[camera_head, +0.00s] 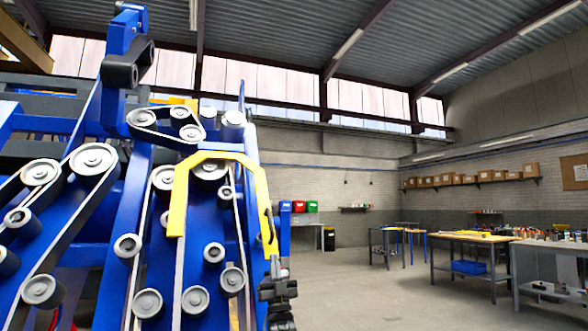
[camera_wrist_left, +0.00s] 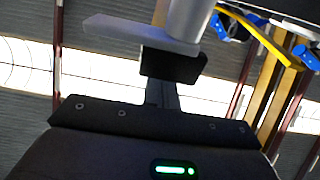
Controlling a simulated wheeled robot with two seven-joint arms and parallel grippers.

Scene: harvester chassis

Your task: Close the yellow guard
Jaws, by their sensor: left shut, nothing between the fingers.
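The yellow guard (camera_head: 222,156) is an arched, angular bar at the right side of the blue harvester chassis in the head view. Its left leg hangs in front of the belts and pulleys, and its right leg slants down along the chassis's right edge. My left gripper (camera_head: 275,266) is shut and empty, pointing up close to the lower end of the right leg. I cannot tell whether they touch. In the left wrist view, my left gripper (camera_wrist_left: 173,66) shows dark against the roof, and a yellow bar (camera_wrist_left: 256,40) shows at upper right. My right gripper is not in view.
The blue chassis (camera_head: 106,205) with several grey pulleys and belts fills the left of the head view. Open floor (camera_head: 360,285) lies to the right. Workbenches (camera_head: 470,240) and a shelf with boxes (camera_head: 470,180) stand farther back.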

